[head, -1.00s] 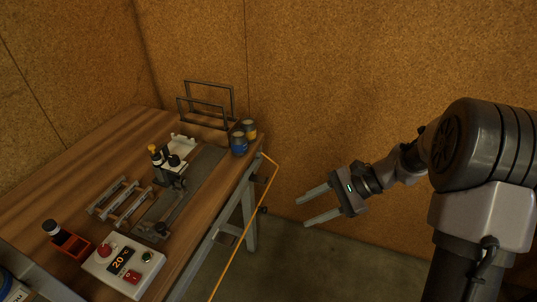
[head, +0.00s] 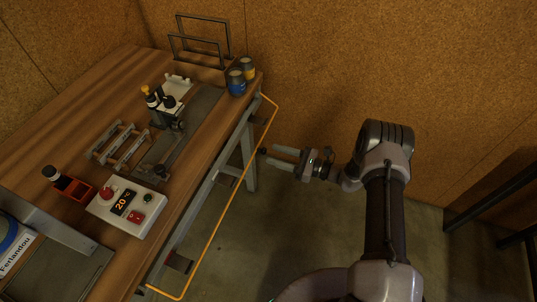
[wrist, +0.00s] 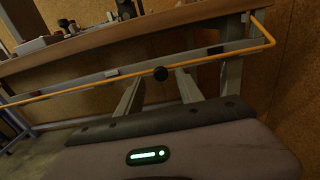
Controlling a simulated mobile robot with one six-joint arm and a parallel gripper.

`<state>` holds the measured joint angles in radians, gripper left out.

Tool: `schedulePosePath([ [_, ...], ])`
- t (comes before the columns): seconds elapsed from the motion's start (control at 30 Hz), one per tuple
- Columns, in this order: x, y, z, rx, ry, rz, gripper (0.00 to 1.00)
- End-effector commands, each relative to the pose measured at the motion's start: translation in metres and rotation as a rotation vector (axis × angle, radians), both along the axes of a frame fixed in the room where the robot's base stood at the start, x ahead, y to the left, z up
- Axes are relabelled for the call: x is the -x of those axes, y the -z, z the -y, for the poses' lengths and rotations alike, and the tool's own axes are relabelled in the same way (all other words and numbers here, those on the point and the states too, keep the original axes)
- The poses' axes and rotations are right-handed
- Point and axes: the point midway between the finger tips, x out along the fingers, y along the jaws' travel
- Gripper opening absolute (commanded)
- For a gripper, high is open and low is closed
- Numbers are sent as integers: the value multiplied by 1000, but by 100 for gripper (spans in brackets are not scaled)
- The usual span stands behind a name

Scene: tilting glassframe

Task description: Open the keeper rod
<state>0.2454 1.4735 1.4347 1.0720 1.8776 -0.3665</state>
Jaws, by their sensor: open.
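An orange rod (head: 232,204) runs along the table's front side and bends in toward the table at both ends; I take it for the keeper rod. It also crosses the wrist view (wrist: 95,84). The remaining distance is unclear.
The wooden table (head: 70,100) carries a control box (head: 126,207) reading 20 °C, a metal rack (head: 118,146), an orange-red tray (head: 75,188), cans (head: 236,82) and a dark wire frame (head: 200,45). Table legs (head: 249,165) stand behind the rod.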

Motion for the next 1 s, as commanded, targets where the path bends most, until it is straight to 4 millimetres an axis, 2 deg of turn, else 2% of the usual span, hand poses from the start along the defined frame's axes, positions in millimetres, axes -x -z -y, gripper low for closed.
schedulePosePath([
  [0.1, -7, 1, -20, 0, -2, 2, 44],
  [0.2, -10, 0, -28, 0, -1, 1, 44],
  [0.5, -12, -1, -32, 0, 0, 1, 44],
  [0.53, -12, -1, -32, 0, 0, 0, 42],
  [0.73, -12, -1, -32, 0, 0, 0, 3],
  [0.77, -12, -1, -32, 0, 0, 0, 0],
  [1.0, -11, 0, -32, 0, -1, 0, 0],
])
